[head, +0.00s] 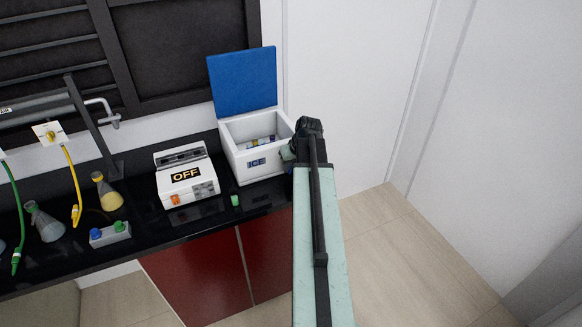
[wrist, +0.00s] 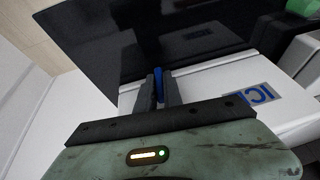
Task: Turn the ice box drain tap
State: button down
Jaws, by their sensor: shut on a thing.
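The white ice box (head: 262,163) stands at the right end of the black bench in the head view, with its blue lid (head: 243,82) raised. Its white side with the ICE label also shows in the wrist view (wrist: 215,84). My gripper (wrist: 159,86) is at the box's side, its dark fingers shut on a blue piece, the drain tap (wrist: 158,76). In the head view my gripper (head: 290,152) is at the box's right front, and my arm hides the tap there.
A white device reading OFF (head: 187,180) stands left of the ice box. A small green item (head: 235,200) lies in front of the box. Flasks (head: 107,192) and hoses are further left. A white wall (head: 345,90) and open floor (head: 400,250) lie to the right.

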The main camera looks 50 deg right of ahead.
jog(key=shift+d+f, duration=0.1)
jog(key=y+b, duration=0.1)
jog(key=t+y+b, duration=0.1)
jog(key=y+b, duration=0.1)
jog(key=shift+d+f+m+t+y, duration=0.15)
jog(key=shift+f+m+t+y, duration=0.15)
jog(key=shift+m, duration=0.1)
jog(key=t+y+b, duration=0.1)
jog(key=y+b, duration=0.1)
jog(key=b, duration=0.1)
jog(key=m+t+y+b, duration=0.1)
jog(key=b, duration=0.2)
jog(key=shift+s+f+y, duration=0.15)
jog(key=shift+f+y, duration=0.15)
jog(key=shift+y, duration=0.1)
jog(key=m+t+y+b, duration=0.1)
jog(key=t+y+b, duration=0.1)
jog(key=b, duration=0.4)
jog(key=shift+f+y+b, duration=0.1)
jog(key=shift+y+b, duration=0.25)
jog(key=shift+y, duration=0.25)
jog(key=t+y+b, duration=0.1)
jog(key=b, duration=0.1)
jog(key=shift+m+b, duration=0.3)
jog(key=shift+b, duration=0.05)
jog(key=shift+r+y+b, duration=0.35)
jog(key=shift+y+b, duration=0.05)
jog(key=shift+b, duration=0.2)
jog(key=shift+r, duration=0.1)
